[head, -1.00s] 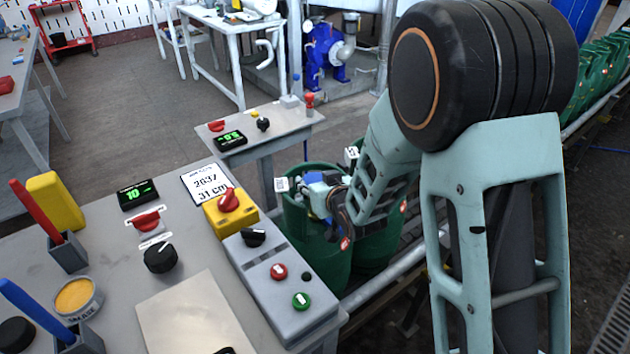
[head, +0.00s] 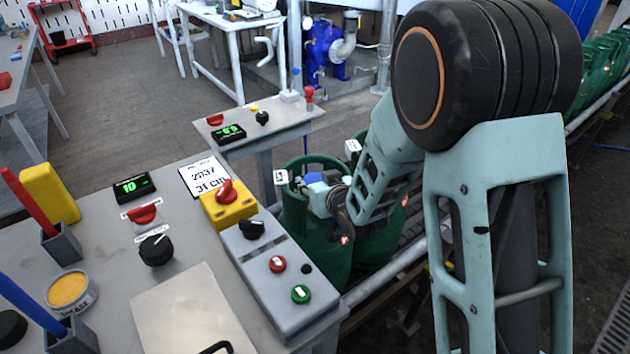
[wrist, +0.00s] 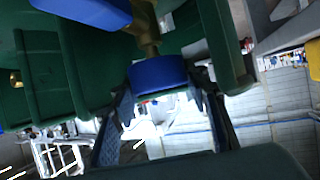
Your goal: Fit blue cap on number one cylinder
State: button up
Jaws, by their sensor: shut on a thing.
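My gripper (head: 325,190) is at the top of the nearer green cylinder (head: 312,235), partly hidden by my arm. In the wrist view my gripper (wrist: 165,112) is shut on a blue cap (wrist: 158,75), with one finger on each side. The cap is right by a brass valve (wrist: 146,38) inside the green collar (wrist: 85,75); I cannot tell whether it is seated on the valve. Another blue part (wrist: 90,8) shows at the top edge of the wrist view. A white tag (head: 281,177) is on the nearer cylinder; its number is too small to read.
A second green cylinder (head: 375,245) stands close behind, with its own white tag (head: 353,147). A control box (head: 280,270) with knobs and buttons sits on the grey bench (head: 110,270) at left. The conveyor rail (head: 385,280) runs beneath my arm, with more green cylinders (head: 600,75) beyond.

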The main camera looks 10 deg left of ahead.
jog(key=shift+f+b, duration=0.65)
jog(key=o, duration=1)
jog(key=shift+s+a+f, duration=0.1)
jog(key=shift+a, duration=0.1)
jog(key=shift+s, duration=0.1)
jog(key=v, duration=0.7)
jog(key=shift+d, duration=0.4)
jog(key=shift+d+f, duration=0.1)
